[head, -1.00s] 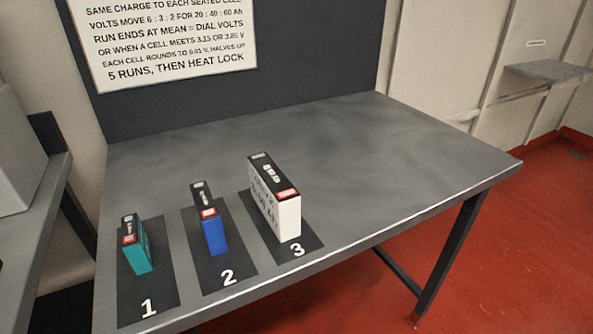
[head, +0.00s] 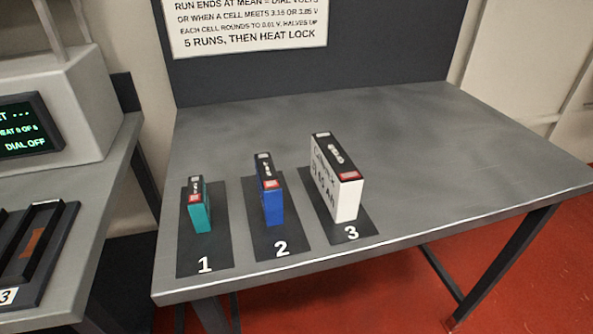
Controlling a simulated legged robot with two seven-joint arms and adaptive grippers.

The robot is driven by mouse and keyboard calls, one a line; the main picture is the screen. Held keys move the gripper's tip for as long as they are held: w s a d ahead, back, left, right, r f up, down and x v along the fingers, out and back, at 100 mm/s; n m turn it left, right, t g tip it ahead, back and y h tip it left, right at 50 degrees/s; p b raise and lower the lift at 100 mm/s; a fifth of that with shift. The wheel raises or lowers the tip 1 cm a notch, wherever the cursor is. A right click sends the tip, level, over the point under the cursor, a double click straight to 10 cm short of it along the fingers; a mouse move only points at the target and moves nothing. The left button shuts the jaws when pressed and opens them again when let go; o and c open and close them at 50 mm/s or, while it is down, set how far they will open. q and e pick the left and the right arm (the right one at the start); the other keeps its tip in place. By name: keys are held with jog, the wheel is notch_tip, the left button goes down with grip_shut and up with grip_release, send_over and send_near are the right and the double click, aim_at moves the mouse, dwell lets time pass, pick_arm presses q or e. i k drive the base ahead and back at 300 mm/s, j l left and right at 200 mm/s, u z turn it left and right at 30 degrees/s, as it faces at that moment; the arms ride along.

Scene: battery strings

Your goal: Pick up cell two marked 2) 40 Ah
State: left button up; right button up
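Cell two (head: 273,205) is a blue upright block with a black top and a red-marked terminal. It stands on the black mat marked 2 (head: 282,248) on the grey table, between the other two cells. The teal cell (head: 201,215), smaller, stands on mat 1 to its left. The larger white cell (head: 345,200) stands on mat 3 to its right, with dark lettering on its side, only partly legible. No 40 Ah marking is legible on the blue cell from here. Neither of my grippers is in view.
The grey table (head: 440,160) is bare to the right of the cells. At left a separate bench (head: 105,200) carries a grey device with a green-lit display (head: 22,127) and a dark slotted tray (head: 40,250). A gap separates bench and table. A sign (head: 250,25) hangs behind.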

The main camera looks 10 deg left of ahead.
aim_at(269, 184)
jog(key=i+l+u, duration=0.1)
jog(key=i+l, duration=0.3)
jog(key=l, duration=0.25)
jog(key=i+l+u, duration=0.15)
jog(key=i+l, duration=0.25)
jog(key=l, duration=0.3)
jog(key=i+j+u, duration=0.05)
